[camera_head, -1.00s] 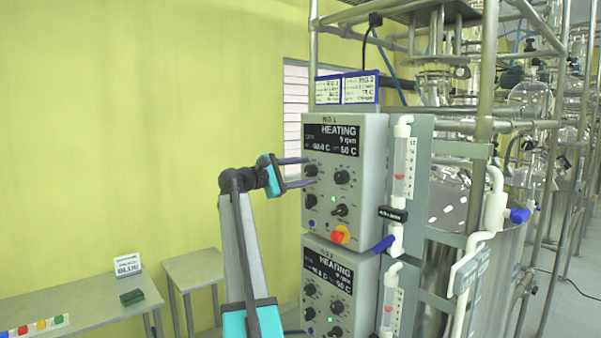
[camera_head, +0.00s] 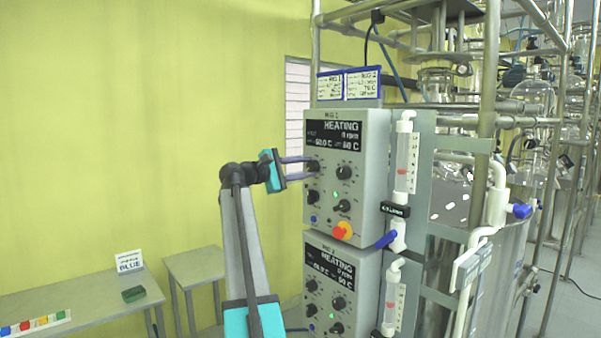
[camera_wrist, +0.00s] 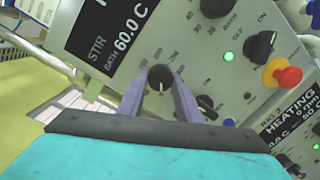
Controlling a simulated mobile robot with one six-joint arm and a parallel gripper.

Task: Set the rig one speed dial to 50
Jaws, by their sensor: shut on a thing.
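The upper grey control box (camera_head: 324,212), whose small heading looks like RIG 1, has a dark display (camera_head: 334,135) reading HEATING and 60 C; its rpm digit looks like 0. My gripper (camera_head: 310,168) reaches in from the left and is shut on the black upper-left dial (camera_wrist: 160,77). In the wrist view one finger is on each side of this dial, and its pale pointer line faces down in the picture, toward my gripper. The box's other black dials (camera_head: 344,172) stand clear of the fingers.
A red knob on yellow (camera_head: 343,230) is at the box's lower right. A second, similar box (camera_head: 318,270) sits directly below. A syringe-like tube (camera_head: 406,160) and metal frame posts stand to the right. Free room lies left, before the yellow wall; low tables are below.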

